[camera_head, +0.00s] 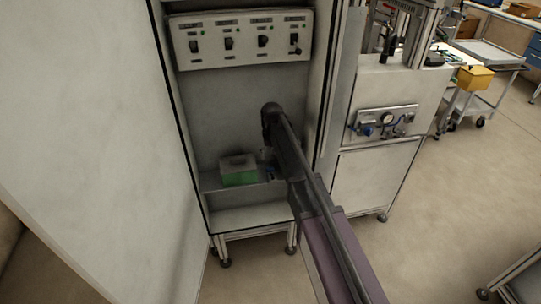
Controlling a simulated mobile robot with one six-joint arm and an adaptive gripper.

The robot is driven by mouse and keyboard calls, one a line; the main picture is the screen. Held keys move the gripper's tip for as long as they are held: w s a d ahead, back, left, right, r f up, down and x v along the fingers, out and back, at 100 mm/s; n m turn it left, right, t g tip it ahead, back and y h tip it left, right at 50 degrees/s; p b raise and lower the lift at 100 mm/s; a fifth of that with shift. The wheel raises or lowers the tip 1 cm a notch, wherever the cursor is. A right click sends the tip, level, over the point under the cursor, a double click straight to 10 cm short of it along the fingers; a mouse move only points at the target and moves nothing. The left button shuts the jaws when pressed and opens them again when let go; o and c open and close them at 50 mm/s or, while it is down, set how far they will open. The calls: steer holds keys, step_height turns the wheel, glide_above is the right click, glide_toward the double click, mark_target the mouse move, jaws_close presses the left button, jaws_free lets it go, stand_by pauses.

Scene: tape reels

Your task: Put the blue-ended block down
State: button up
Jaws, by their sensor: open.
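A block with a grey-white top and a green lower part (240,172) sits on the shelf (210,183) of the open cabinet. I see no clearly blue-ended block. A small bluish patch shows beside my arm, too small to tell what it is. My gripper (268,172) is open, just right of the green block and close above the shelf. It is mostly hidden behind my arm, so its fingertips and anything between or under them cannot be made out.
A panel with several switches (243,40) is at the cabinet's top. A machine with a gauge panel (385,121) stands to the right. The shelf's left end has a little bare room.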

steer(key=shift+r+p, duration=0.4)
steer(key=shift+r, duration=0.25)
steer(key=s+d+m, duration=0.3)
steer(key=s+d, duration=1.9)
steer(key=s, duration=0.4)
steer(key=shift+d, duration=0.25)
stand_by(1.2)
